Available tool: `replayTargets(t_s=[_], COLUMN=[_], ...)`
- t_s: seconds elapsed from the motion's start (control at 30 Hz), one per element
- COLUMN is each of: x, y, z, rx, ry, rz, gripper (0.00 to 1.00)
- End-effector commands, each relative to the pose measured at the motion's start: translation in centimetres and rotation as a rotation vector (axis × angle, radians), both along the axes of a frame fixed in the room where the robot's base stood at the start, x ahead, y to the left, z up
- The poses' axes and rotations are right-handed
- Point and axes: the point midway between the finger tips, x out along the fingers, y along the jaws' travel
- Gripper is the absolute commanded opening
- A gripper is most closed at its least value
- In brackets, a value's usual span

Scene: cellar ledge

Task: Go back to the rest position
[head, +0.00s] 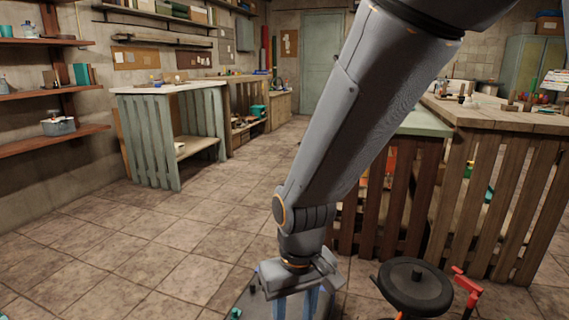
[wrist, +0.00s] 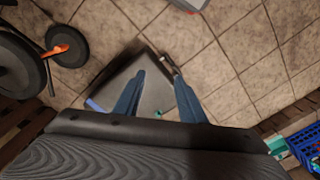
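My gripper (head: 296,306) hangs low in front of me at the bottom of the head view, with my arm reaching down to it from the upper right. In the wrist view its two blue fingers (wrist: 160,80) stand well apart. Nothing is gripped between them. Beyond the fingers is a grey flat surface, perhaps part of my own base. A small teal piece (wrist: 158,113) shows there, and I cannot tell whether it lies on that surface.
A slatted wooden counter (head: 500,205) stands close on the right, with a black round item (head: 415,287) before it. A green slatted bench (head: 150,140) stands at the left back. Wall shelves (head: 50,142) line the left. Tiled floor (head: 160,240) is clear at the left.

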Motion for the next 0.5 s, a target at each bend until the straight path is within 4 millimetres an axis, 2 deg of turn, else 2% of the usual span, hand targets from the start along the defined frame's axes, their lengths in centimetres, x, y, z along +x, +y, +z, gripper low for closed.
replayTargets(t_s=[0.1,0.5], x=[-2.8,-9.5], y=[1.5,3.6], z=[1.1,3.2], rx=[0.006,0.019], ry=[-0.002,0.0], rz=[0.065,0.216], gripper=[0.37,0.37])
